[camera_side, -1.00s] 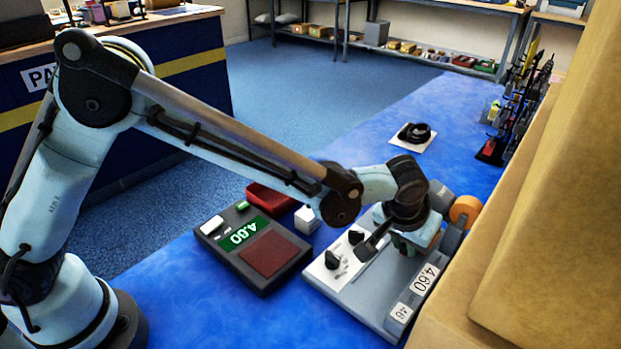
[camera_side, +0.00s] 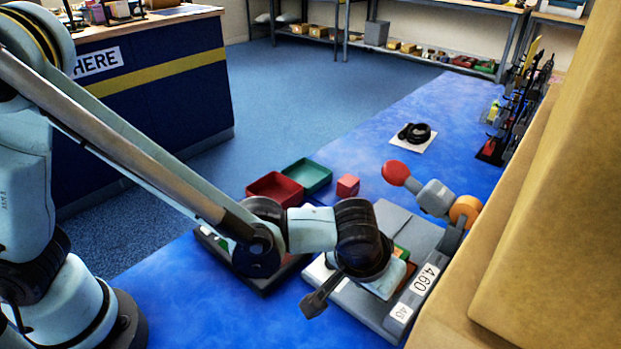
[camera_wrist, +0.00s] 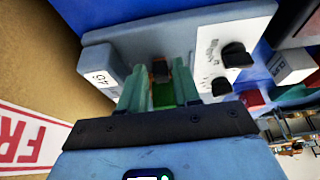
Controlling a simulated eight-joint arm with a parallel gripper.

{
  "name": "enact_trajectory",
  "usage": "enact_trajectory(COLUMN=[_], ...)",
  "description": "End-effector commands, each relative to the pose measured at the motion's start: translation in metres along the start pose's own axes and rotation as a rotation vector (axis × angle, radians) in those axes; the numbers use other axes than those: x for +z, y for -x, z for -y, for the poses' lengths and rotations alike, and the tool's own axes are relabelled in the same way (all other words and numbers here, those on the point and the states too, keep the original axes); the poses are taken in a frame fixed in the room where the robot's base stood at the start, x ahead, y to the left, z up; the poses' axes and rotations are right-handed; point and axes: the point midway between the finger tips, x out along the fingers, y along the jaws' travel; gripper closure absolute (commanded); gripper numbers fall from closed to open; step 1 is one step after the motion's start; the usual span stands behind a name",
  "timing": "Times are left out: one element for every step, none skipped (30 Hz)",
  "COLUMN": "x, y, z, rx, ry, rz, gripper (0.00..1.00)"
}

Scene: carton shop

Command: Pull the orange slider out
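A grey device (camera_side: 408,222) with a "4.60" label stands on the blue surface. In the wrist view a small orange-brown piece (camera_wrist: 160,70), which looks like the slider, shows in the grey housing. My gripper (camera_wrist: 159,78) points down at it, its two green fingers apart on either side of the piece. A narrow gap seems to remain, but whether a finger touches the piece is unclear. A green strip (camera_wrist: 163,96) shows between the fingers. In the side view my wrist hides the fingertips and most of the slider.
A lever with a red knob (camera_side: 395,172) and an orange disc (camera_side: 465,211) stand at the device's back. A red tray (camera_side: 274,187), green tray (camera_side: 310,174) and red cube (camera_side: 347,185) lie behind. Cardboard (camera_side: 555,180) borders the right side.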

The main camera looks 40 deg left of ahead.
Motion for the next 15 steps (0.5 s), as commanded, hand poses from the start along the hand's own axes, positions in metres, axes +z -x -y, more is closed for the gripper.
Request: enact_trajectory(x=[-0.0006,-0.0009,-0.0012,-0.0013,-0.0015,-0.0017,-0.0018,-0.002,-0.0021,-0.0022,-0.0023,-0.0024,-0.0025,-0.0026,-0.0025], y=[-0.0002,-0.0003,-0.0004,-0.0005,-0.0006,-0.0006,-0.0007,-0.0007,-0.0007,-0.0006,-0.0002,0.0008,0.0021,0.0037,0.0067], z=[0.0001,0.0002,0.0002,0.0002,0.0002,0.0003,0.0003,0.0003,0.0003,0.0003,0.0003,0.0003,0.0002,0.0001,0.0002], rx=[0.0,0.0,0.0,0.0,0.0,0.0,0.0,0.0,0.0,0.0,0.0,0.0,0.0,0.0,0.0], ry=[0.0,0.001,0.001,0.001,0.001,0.001,0.001,0.002,0.002,0.002,0.002,0.002,0.001,0.001,0.001], rz=[-0.001,-0.002,-0.003,-0.003,-0.003,-0.004,-0.004,-0.005,-0.005,-0.005,-0.005,-0.006,-0.006,-0.006,-0.006], gripper=[0.6,0.55,0.55,0.55,0.55,0.55,0.55,0.55,0.55,0.55,0.55,0.55,0.55,0.55,0.55])
